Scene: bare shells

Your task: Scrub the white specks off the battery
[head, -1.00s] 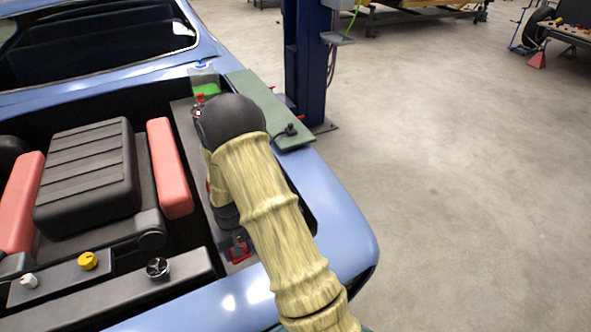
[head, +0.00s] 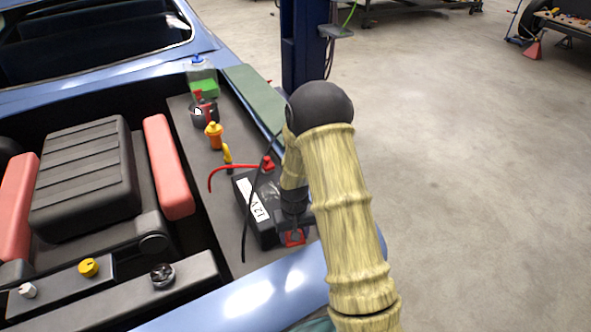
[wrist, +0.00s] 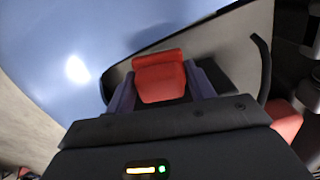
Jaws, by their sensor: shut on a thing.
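The black battery (head: 243,186) with a white 12V label (head: 258,205) sits on the dark tray at the right of the engine bay. My gripper (head: 293,228) is shut on a red block-shaped thing (head: 295,238), perhaps a brush handle, at the battery's front right corner. In the wrist view the red thing (wrist: 160,78) is between my two purple fingers. Its underside is hidden, so I cannot tell whether it touches the battery. My arm covers the battery's right side. White specks are too small to make out surely.
A red clamp (head: 267,163) with a red cable is at the battery's back. A black cable (head: 247,215) hangs over its left side. A yellow-orange bottle (head: 214,135), a dark cup (head: 204,112) and a green-filled container (head: 203,84) stand behind. The blue fender (head: 270,290) borders the front.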

